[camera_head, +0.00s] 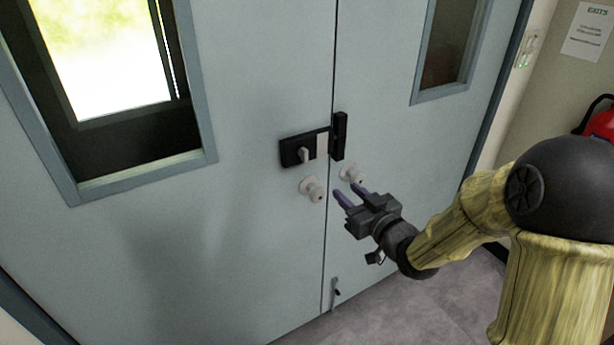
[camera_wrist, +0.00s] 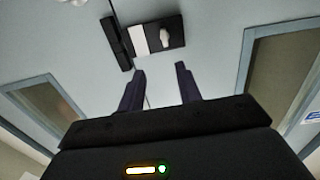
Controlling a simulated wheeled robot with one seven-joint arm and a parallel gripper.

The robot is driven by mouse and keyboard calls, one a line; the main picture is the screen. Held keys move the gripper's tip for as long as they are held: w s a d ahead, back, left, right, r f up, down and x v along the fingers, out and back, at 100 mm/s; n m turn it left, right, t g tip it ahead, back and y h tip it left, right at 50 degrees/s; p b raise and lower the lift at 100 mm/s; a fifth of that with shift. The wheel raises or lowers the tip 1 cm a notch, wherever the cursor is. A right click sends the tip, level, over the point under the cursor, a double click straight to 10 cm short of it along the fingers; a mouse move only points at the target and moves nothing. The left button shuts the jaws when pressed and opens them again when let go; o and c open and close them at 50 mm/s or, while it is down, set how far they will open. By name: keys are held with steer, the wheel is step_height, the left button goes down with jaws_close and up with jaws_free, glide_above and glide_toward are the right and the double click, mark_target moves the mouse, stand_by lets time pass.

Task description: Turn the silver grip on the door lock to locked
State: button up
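The door lock (camera_head: 290,150) is a black plate with a white patch, mounted on the left door leaf near the seam. Its silver grip (camera_head: 304,155) stands out from the plate, looking roughly upright in the head view. In the wrist view the lock (camera_wrist: 152,47) appears upside down at the top, with the silver grip (camera_wrist: 165,38) right of the white patch. My gripper (camera_head: 350,193) is open and empty, its two dark fingers apart. It is below and right of the lock in the head view, short of the grip and not touching it.
Two round pale knobs (camera_head: 312,189) (camera_head: 352,174) sit below the lock on the two door leaves. A black catch (camera_head: 339,136) stands at the seam on the right leaf. A floor bolt (camera_head: 336,292) is low on the door. A red extinguisher (camera_head: 601,124) is at the right wall.

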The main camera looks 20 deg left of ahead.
mark_target(307, 156)
steer(key=shift+s+a+y, duration=0.1)
steer(key=shift+a+y, duration=0.2)
steer(key=p+x, duration=0.3)
steer(key=x, duration=1.4)
steer(key=shift+w+a+r, duration=0.1)
steer(key=shift+w+a, duration=0.05)
steer(key=shift+w, duration=0.1)
jaws_close()
